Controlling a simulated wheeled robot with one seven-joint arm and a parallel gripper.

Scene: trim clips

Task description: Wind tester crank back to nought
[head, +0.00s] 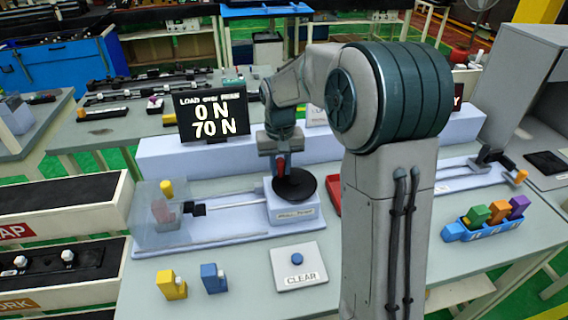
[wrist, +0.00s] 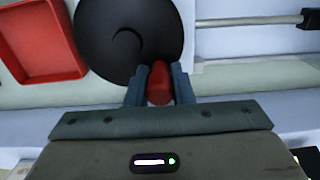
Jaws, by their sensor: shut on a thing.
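The tester crank is a black disc (head: 294,184) with a red handle (head: 281,165) on a pale block (head: 296,210). My gripper (wrist: 159,88) is shut on the red handle, which stands between its two fingers in the wrist view. The black disc (wrist: 125,35) lies just beyond the fingers there. The display (head: 213,115) reads "LOAD", 0 N above 70 N. A rod (head: 230,206) runs from the block to a black jaw (head: 198,209) by a clear guard (head: 159,215), with a yellow and a reddish piece inside.
A CLEAR button panel (head: 297,266) lies in front of the tester. Yellow (head: 172,286) and blue (head: 213,278) clips stand on the table to its left. A red tray (wrist: 38,40) lies beside the disc. A blue rack (head: 485,224) holds coloured clips at the right.

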